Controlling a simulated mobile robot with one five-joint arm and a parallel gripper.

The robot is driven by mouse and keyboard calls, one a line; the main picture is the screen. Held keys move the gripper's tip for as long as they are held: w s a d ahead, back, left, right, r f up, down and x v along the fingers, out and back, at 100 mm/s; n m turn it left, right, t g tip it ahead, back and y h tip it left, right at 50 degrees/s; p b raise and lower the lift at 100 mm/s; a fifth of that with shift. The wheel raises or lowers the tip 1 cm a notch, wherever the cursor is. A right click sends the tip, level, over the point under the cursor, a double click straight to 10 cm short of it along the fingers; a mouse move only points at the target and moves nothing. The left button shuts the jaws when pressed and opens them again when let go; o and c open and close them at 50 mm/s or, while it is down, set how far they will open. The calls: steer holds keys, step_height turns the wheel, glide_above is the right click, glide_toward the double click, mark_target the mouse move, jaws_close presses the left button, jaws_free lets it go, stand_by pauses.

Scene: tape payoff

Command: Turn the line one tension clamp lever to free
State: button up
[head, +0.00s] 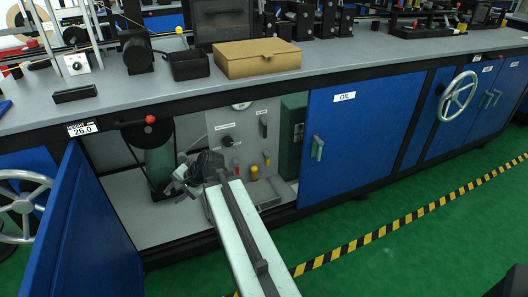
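My gripper (177,184) is at the end of my pale arm, inside the open cabinet below the bench. It is small and dark here, and I cannot tell whether its fingers are apart. No lever in view can be read as the line one tension clamp lever. A black lever with a red knob (150,120) sits under the bench edge beside the height label, above and left of my gripper. A panel (222,128) with a black knob and small handles is at the cabinet's back, right of my gripper. Yellow and red knobs (254,172) show near the cabinet floor.
An open blue door (75,225) stands left of my arm, and a closed blue OIL door (350,150) is to the right. A green cylinder (160,165) stands behind my gripper. A cardboard box (257,58) and black tray (188,66) are on the bench. Green floor lies clear at right.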

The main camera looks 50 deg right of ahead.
steer(key=w+d+m+t+b, duration=0.2)
steer(key=d+m+t, duration=0.2)
steer(key=d+m, duration=0.45)
steer(key=m+t+h+b, duration=0.5)
steer(key=m+h, duration=0.6)
steer(key=m, duration=0.8)
glide_toward(266, 129)
steer(key=x, duration=0.3)
steer(key=shift+n, duration=0.25)
steer(key=x, duration=0.7)
steer(key=shift+w+d, duration=0.1)
steer(key=shift+w, duration=0.25)
jaws_close()
steer(key=shift+a, duration=0.2)
steer(key=shift+d, duration=0.1)
